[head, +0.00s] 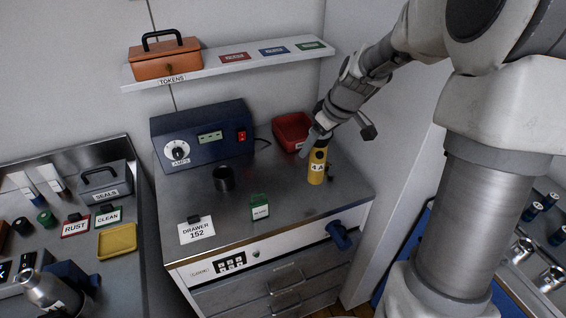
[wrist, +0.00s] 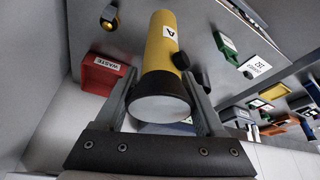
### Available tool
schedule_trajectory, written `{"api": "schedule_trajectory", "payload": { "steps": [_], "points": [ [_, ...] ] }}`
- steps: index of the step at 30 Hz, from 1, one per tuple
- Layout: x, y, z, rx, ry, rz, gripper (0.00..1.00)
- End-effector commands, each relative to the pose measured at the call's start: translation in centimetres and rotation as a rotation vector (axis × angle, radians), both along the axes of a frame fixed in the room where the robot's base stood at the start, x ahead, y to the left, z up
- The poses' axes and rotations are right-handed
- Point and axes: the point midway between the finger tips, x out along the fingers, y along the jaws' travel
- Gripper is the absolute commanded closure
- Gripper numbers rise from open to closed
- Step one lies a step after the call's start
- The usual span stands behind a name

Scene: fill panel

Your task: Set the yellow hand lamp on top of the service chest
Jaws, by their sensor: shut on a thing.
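The yellow hand lamp (head: 317,168) is upright at the right part of the metal top of the drawer chest (head: 270,205). I cannot tell whether its base touches that top. My gripper (head: 317,143) is at the lamp's upper end, shut on it. In the wrist view, the lamp (wrist: 158,48) lies between the two fingers of my gripper (wrist: 160,82), with its black collar and pale round end towards the camera. The fingers cover part of its sides.
A red waste bin (head: 292,131) stands behind the lamp. A blue meter box (head: 203,136), dark cup (head: 223,178), small green item (head: 259,207) and drawer card (head: 197,231) are to the left. A blue handle (head: 340,235) projects from the chest front. A shelf (head: 228,66) hangs above.

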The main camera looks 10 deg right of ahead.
Motion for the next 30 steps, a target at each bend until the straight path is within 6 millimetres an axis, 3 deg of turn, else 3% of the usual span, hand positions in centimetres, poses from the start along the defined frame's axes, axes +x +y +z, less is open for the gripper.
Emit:
{"api": "schedule_trajectory", "payload": {
  "steps": [3,9,14,21,30],
  "points": [
    [1.2,2.7,-1.6,0.001,0.002,0.007,1.00],
    [2.4,5.2,-3.3,0.000,-0.001,0.003,1.00],
    [2.7,5.7,-4.2,0.000,0.000,-0.001,1.00],
    [2.6,5.7,-7.4,0.000,0.000,0.000,1.00],
    [2.7,5.6,-7.7,0.000,-0.003,-0.001,1.00]
  ]
}}
